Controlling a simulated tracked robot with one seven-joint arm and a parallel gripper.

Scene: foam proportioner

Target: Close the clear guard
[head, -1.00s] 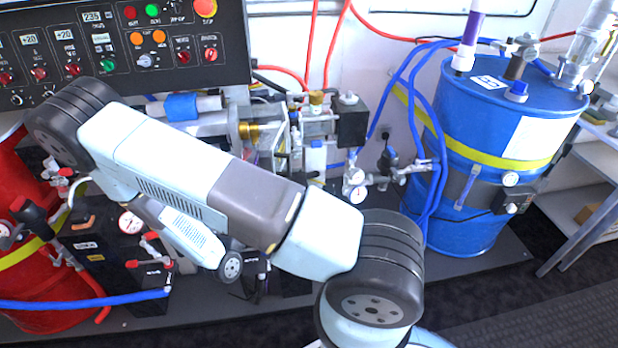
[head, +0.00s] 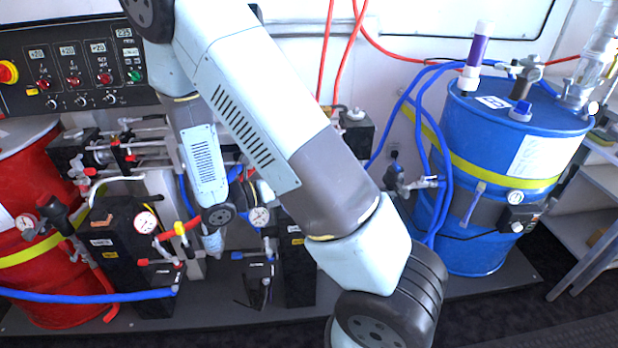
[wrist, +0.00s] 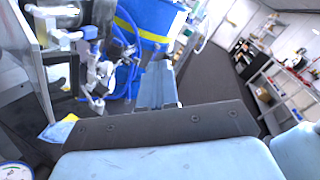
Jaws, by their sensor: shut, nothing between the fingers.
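My gripper (head: 213,243) hangs at the lower end of my arm in the head view, small and partly hidden, in front of the pump assembly. In the wrist view, a narrow grey-blue piece (wrist: 156,88) beyond the dark bar looks like its fingers, together and empty. A grey-edged panel (wrist: 38,75) stands at the left of the wrist view. It may be part of the clear guard, but I cannot tell its angle or whether my gripper touches it. In the head view I cannot make out the guard; my arm covers much of the pump area.
A blue drum (head: 470,235) with hoses stands right. A red drum (head: 50,280) stands left. The control panel (head: 75,70) is upper left. Black units with gauges (head: 125,240) stand low in the middle. Shelves (wrist: 270,85) are beyond open floor at the wrist view's right.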

